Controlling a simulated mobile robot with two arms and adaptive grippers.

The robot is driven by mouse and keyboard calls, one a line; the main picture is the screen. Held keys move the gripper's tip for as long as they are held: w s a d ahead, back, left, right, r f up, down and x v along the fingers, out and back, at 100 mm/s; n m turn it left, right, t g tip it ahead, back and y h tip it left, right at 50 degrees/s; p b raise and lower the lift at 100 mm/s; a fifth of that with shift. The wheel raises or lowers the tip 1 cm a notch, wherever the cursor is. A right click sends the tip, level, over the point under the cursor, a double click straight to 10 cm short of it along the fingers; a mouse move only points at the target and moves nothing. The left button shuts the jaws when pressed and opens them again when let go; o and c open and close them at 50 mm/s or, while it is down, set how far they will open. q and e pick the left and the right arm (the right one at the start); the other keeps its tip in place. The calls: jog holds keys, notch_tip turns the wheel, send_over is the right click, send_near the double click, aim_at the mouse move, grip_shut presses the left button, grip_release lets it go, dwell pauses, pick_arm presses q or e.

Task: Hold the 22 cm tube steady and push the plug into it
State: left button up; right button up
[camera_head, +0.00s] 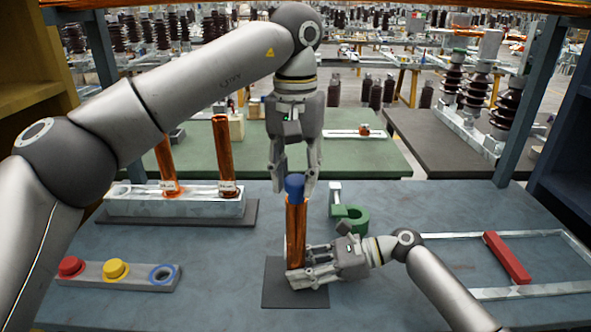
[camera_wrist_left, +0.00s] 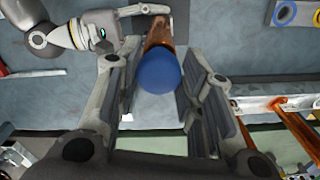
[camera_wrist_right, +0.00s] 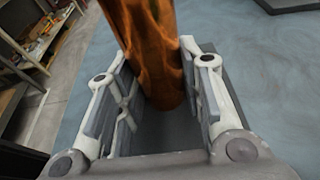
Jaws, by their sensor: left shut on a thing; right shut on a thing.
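The copper-coloured tube (camera_head: 296,235) stands upright on a dark mat (camera_head: 280,298) in the head view. The blue plug (camera_head: 294,184) is at its top end; how deep it sits cannot be told. My left gripper (camera_head: 293,192) points down from above and is shut on the plug. In the left wrist view the plug (camera_wrist_left: 160,72) is between the fingers, with the tube (camera_wrist_left: 158,36) beyond it. My right gripper (camera_head: 306,274) reaches in from the right and is shut on the tube near its base. The tube (camera_wrist_right: 150,50) rises between its fingers in the right wrist view.
A plug holder (camera_head: 140,277) at left front carries a red plug (camera_head: 71,266), a yellow plug (camera_head: 116,268) and an empty blue ring (camera_head: 163,274). Two more tubes (camera_head: 222,155) stand on a rack behind.

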aim_at(296, 181)
pick_arm(q)
jog(key=shift+f, duration=0.95)
jog(key=o, duration=0.9)
notch_tip(296, 181, up, 12)
jog(key=shift+f, duration=0.1)
pick_arm(e)
jog(key=o, duration=0.8)
jog(key=shift+o, duration=0.2)
